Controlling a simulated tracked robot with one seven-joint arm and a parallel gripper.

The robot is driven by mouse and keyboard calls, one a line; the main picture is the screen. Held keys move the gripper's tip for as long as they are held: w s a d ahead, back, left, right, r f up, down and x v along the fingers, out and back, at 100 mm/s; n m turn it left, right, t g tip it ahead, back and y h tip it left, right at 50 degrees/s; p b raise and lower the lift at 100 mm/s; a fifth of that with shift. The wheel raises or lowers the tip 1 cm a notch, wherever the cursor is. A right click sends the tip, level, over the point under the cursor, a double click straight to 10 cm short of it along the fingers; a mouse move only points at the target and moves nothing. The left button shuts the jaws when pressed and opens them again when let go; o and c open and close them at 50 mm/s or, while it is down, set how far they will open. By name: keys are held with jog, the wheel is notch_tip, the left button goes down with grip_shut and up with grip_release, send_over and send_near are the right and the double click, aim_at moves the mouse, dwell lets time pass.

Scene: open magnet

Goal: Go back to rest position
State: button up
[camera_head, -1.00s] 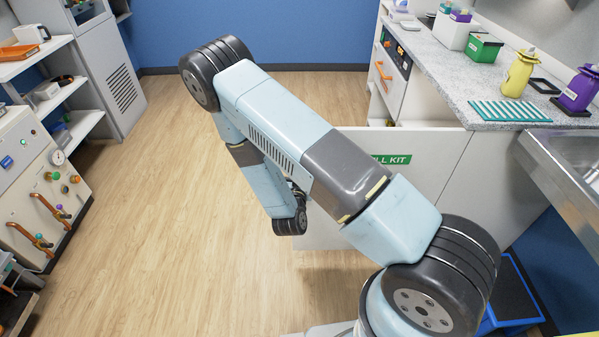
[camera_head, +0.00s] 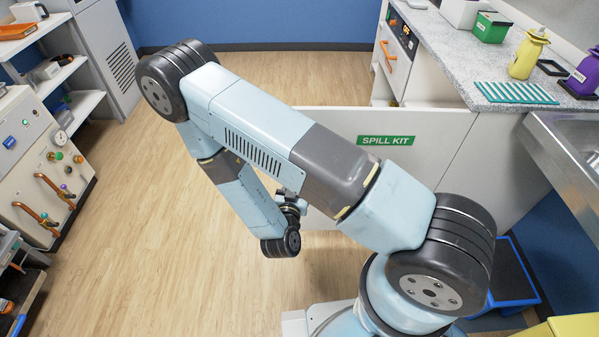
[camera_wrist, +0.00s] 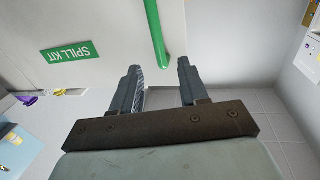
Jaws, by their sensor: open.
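My gripper (camera_wrist: 158,66) shows in the wrist view with its two dark fingers apart and nothing held between them. A green bar (camera_wrist: 154,28) on a white panel (camera_wrist: 105,18) ends close to the gap between the fingertips in the picture; I see no contact. The green SPILL KIT label (camera_wrist: 70,52) is upside down there. In the head view the white panel (camera_head: 440,145) with its SPILL KIT label (camera_head: 385,140) stands behind my folded arm. My gripper cannot be made out in the head view.
A counter (camera_head: 440,50) with yellow (camera_head: 525,55) and purple (camera_head: 582,75) bottles and a sink (camera_head: 580,140) is at right. A blue step stool (camera_head: 512,280) is below. A machine with copper pipes (camera_head: 40,160) and shelves (camera_head: 95,105) stand at left. The wooden floor (camera_head: 150,220) between is open.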

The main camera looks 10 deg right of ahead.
jog(key=shift+s, duration=0.3)
dwell(0.4)
